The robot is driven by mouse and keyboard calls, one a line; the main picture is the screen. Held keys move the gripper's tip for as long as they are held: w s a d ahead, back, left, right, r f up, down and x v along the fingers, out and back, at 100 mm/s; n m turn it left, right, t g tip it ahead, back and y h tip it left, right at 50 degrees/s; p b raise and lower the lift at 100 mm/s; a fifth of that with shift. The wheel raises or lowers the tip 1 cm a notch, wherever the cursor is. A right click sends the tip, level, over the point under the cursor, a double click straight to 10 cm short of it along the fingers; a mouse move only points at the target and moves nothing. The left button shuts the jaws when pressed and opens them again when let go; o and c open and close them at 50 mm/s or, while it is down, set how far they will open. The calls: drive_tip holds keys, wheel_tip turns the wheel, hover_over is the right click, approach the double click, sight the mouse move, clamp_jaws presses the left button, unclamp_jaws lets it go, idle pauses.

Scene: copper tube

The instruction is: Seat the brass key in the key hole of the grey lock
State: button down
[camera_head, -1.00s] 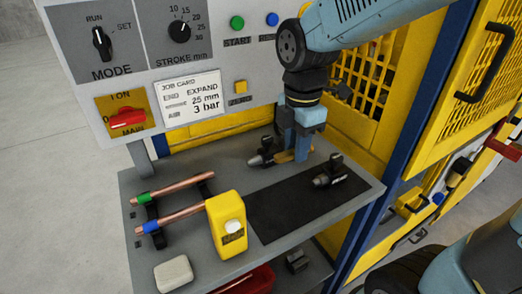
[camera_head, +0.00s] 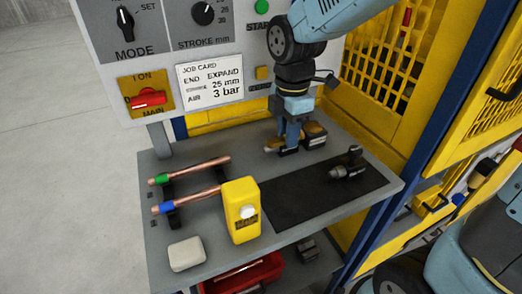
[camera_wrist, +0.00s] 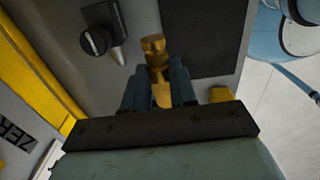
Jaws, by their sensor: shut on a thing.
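The brass key (camera_wrist: 153,46) shows in the wrist view between the two blue fingers of my gripper (camera_wrist: 160,88). Its round head is beyond the fingertips, with a flat brass part between them. My gripper (camera_head: 288,146) is shut on it, low over the back of the grey bench in the head view. A small brass part (camera_head: 271,147) shows at its left side there. I cannot make out the grey lock or its key hole for certain in either view.
A dark-knobbed grey tool (camera_wrist: 98,40) is left of the key in the wrist view. A yellow-and-dark object (camera_head: 314,132) is right behind my gripper.

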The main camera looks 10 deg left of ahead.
hover_over(262, 160)
drive_tip(key=f, duration=0.6)
drive_tip(key=shift+s+d+f, duration=0.15)
drive_tip(key=shift+d+f, duration=0.05)
drive_tip(key=shift+f, duration=0.05)
drive_tip(key=shift+a+f, duration=0.2)
drive_tip(key=shift+f, duration=1.4)
drive_tip(key=shift+f, duration=0.2)
drive_tip(key=c, duration=0.9)
unclamp_jaws()
wheel_tip(262, 160, up, 14)
drive_tip(key=shift+s+a, duration=0.15)
drive_tip(key=shift+f, duration=0.1)
